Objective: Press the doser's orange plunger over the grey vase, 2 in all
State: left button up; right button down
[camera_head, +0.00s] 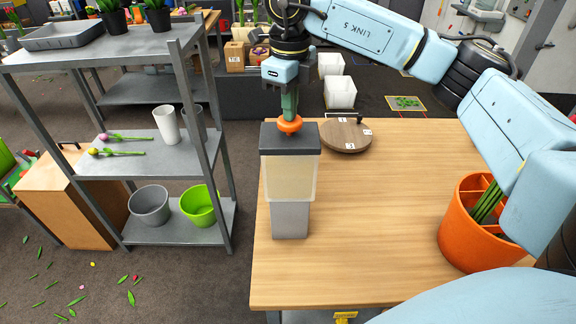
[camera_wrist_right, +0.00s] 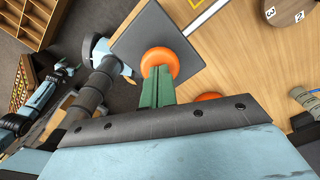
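The doser (camera_head: 289,179) stands at the table's left side, with a dark lid and a translucent, cream-filled body. Its round orange plunger (camera_head: 290,125) sits on top and also shows in the wrist view (camera_wrist_right: 166,62). The grey vase (camera_head: 290,219) is directly below the doser's body, upright; its mouth is hidden. My right gripper (camera_head: 289,110) points down over the plunger, its green fingers together with nothing between them. In the wrist view the fingertips (camera_wrist_right: 157,76) meet the plunger's edge; whether they press it I cannot tell. My left gripper is not visible in the head view.
A round wooden board (camera_head: 346,137) with number tags lies behind the doser. An orange divided pot (camera_head: 478,225) with green stems stands at the right, partly behind my right arm. A grey shelf rack (camera_head: 160,150) stands left of the table. The table's middle is clear.

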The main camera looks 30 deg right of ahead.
jog(key=shift+f, duration=0.55)
notch_tip(320, 180, up, 8)
jog(key=p, duration=0.5)
jog(key=shift+f, duration=0.2)
jog(key=shift+f+n+b, duration=0.25)
jog(key=shift+f+n, duration=0.25)
jog(key=shift+n, duration=1.5)
jog(key=shift+f+n+b, duration=0.3)
jog(key=shift+f+n, duration=0.2)
jog(key=shift+n, duration=1.5)
jog(key=shift+f+n+b, duration=0.25)
jog(key=shift+f+n, duration=0.25)
jog(key=shift+n, duration=1.5)
jog(key=shift+f, duration=0.1)
